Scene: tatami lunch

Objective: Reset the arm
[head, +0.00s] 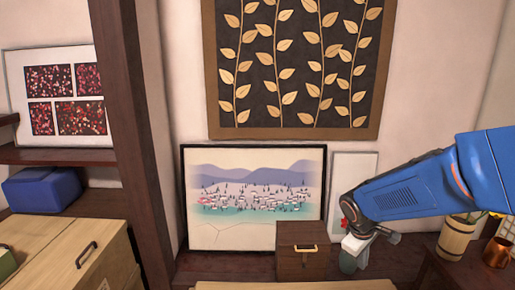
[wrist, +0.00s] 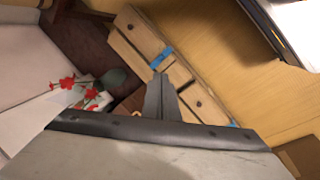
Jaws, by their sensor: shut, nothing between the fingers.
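My blue arm (head: 410,190) reaches in from the right in the head view. Its pale wrist end, with my gripper (head: 354,243), hangs in front of the back wall, just right of a small brown box. In the wrist view my gripper (wrist: 160,78) has its dark fingers together, with nothing between them. The fingers point towards a light wooden drawer unit (wrist: 150,45).
A green vase (head: 347,263) shows below my gripper; red flowers (wrist: 85,92) show in the wrist view. The brown box (head: 302,263) stands before a framed landscape (head: 255,235). A wooden bucket (head: 455,238) and copper cup (head: 497,252) stand right. A dark post (head: 130,110) rises left.

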